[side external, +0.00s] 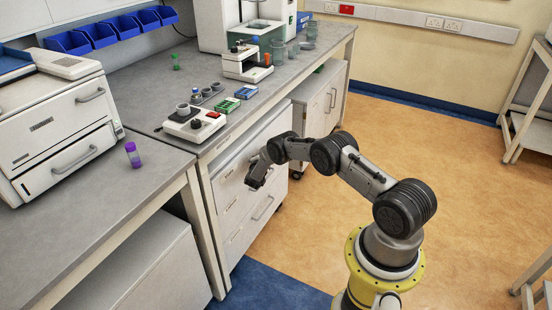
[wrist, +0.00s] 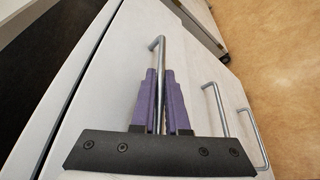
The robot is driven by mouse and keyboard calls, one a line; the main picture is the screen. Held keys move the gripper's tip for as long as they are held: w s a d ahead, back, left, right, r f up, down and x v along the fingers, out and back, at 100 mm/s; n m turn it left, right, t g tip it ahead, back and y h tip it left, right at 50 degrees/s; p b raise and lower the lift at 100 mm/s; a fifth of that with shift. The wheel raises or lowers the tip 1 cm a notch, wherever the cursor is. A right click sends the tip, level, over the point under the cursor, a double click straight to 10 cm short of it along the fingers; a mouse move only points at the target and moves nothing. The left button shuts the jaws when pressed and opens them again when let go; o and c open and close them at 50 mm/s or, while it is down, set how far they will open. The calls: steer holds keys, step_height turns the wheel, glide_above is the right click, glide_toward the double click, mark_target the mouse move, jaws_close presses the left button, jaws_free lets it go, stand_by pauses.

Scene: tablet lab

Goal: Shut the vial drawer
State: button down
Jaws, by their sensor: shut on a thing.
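The vial drawer appears as a pale drawer front (wrist: 115,75) in the wrist view, with a slim metal bar handle (wrist: 160,45). My gripper (wrist: 160,74) has its purple fingers on both sides of this handle, shut on it. In the side view my gripper (side external: 255,183) is at the upper part of the white drawer unit (side external: 225,215) under the bench. My gripper and wrist hide part of that front there. How far the drawer stands out from the unit I cannot clearly tell. The drawer's inside is not visible.
More bar handles (wrist: 215,105) lie just right of my fingers in the wrist view. A purple-capped vial (side external: 132,154) stands at left.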

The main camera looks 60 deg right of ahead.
steer(key=shift+w, duration=0.85)
steer(key=shift+w+r, duration=0.1)
steer(key=c, duration=1)
jaws_free()
steer(key=shift+o, duration=0.4)
steer(key=shift+r, duration=0.1)
steer(key=v, duration=1.4)
steer(key=shift+s, duration=0.25)
steer(key=shift+d, duration=0.15)
